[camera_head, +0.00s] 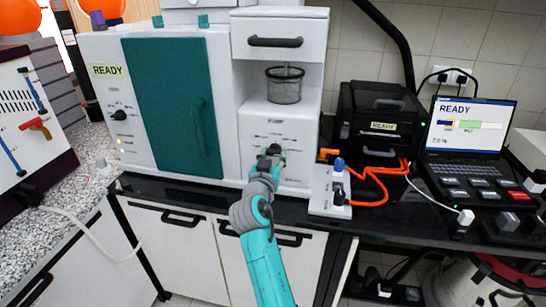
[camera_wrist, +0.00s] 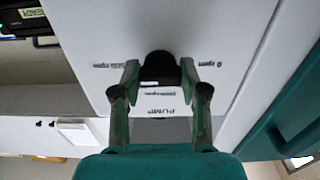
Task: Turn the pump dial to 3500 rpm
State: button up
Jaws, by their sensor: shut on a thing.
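The pump dial (camera_wrist: 160,66) is a black knob on a white panel, seen in the wrist view, where the picture is turned over. My gripper (camera_wrist: 160,78) has one finger on each side of the dial and is shut on it. Small rpm labels (camera_wrist: 209,65) stand around the dial; one on the right seems to read 0 rpm, and the others are hard to read. The dial's pointer is not clear. In the head view, my gripper (camera_head: 270,155) is at the white pump panel (camera_head: 252,130), below its heading, and mostly covers the dial.
A glass vessel (camera_head: 284,86) stands in the recess above the panel. A teal door (camera_head: 165,105) with a handle is to the left. A white switch box (camera_head: 325,190) with orange cables (camera_head: 375,185) lies to the right, near a laptop (camera_head: 465,140). The counter's front edge is close below my gripper.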

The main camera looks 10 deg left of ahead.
jog(key=shift+f, duration=0.15)
dwell(0.4)
jog(key=o, duration=1.1)
jog(key=shift+o, duration=0.2)
jog(key=s, duration=1.2)
jog(key=shift+a, duration=0.2)
